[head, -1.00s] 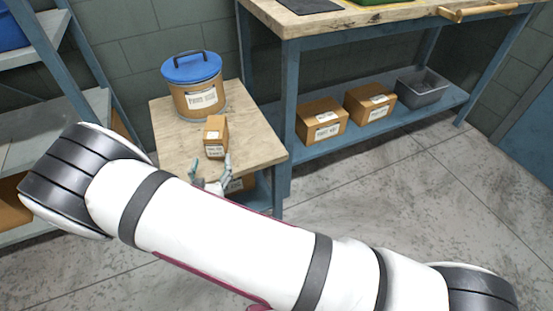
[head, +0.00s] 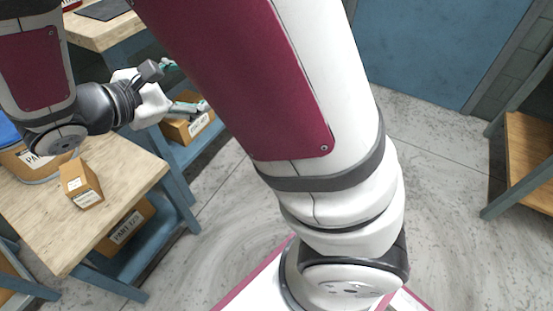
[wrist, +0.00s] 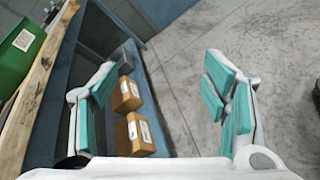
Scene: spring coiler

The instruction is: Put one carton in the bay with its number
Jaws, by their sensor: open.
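A small brown carton (head: 82,184) with a label stands on the wooden top of the small table at the left of the head view, away from my gripper. A carton (head: 125,225) lies on the lower shelf of that table; its label is only partly readable. My gripper (head: 184,86) is open and empty, out by the workbench. In the wrist view my gripper (wrist: 162,62) has its teal-padded fingers wide apart. Beyond them, two labelled cartons, a farther one (wrist: 127,95) and a nearer one (wrist: 133,135), sit on the workbench's lower shelf. No bay numbers are readable.
The grey bin (wrist: 125,60) stands past the shelf cartons. A blue door (head: 450,45) and a wooden-shelved rack (head: 530,150) are at the right. The floor between is clear.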

